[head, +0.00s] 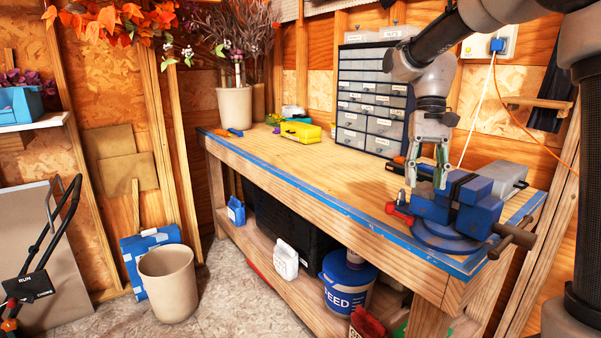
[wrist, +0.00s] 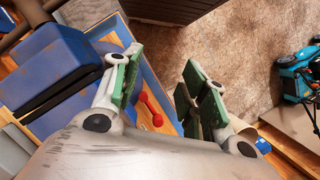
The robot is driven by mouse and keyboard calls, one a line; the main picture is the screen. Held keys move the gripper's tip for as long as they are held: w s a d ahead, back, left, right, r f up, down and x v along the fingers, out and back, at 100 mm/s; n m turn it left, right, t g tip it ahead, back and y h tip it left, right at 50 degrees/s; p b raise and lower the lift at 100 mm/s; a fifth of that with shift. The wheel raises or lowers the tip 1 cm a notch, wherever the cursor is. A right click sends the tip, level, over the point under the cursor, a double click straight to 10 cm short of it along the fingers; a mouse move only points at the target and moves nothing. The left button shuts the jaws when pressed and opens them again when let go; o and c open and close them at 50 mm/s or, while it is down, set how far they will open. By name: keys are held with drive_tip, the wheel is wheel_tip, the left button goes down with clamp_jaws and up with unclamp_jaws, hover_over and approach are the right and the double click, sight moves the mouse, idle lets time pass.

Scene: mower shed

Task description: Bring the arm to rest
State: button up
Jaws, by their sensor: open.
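My gripper (head: 426,178) hangs from my arm, pointing down, at the right end of the workbench (head: 345,180). It is beside and slightly above the blue vise (head: 455,212), and in the head view it overlaps the vise's left side. In the wrist view my gripper (wrist: 160,62) has its green-padded fingers apart, with nothing held between them. The vise (wrist: 50,65) fills the left of that view. A small red object (wrist: 150,108) shows low between the fingers, on the bench near its blue edge. I cannot tell the exact clearance to the vise.
A grey drawer cabinet (head: 372,100) stands behind my gripper. A yellow case (head: 301,131) and a plant pot (head: 235,108) stand farther left on the bench. A beige bin (head: 168,283) stands on the floor. The bench's middle is clear.

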drive_tip(key=s+d+n+t, duration=0.1)
drive_tip(key=s+d+t, duration=0.3)
drive_tip(key=s, duration=0.6)
drive_tip(key=s+d+f+t, duration=0.1)
drive_tip(key=s+d+t, duration=0.3)
drive_tip(key=s, duration=0.6)
drive_tip(key=shift+s+d+f+n+h, duration=0.25)
drive_tip(key=shift+d+n+h, duration=0.15)
drive_tip(key=shift+d, duration=0.1)
idle(0.7)
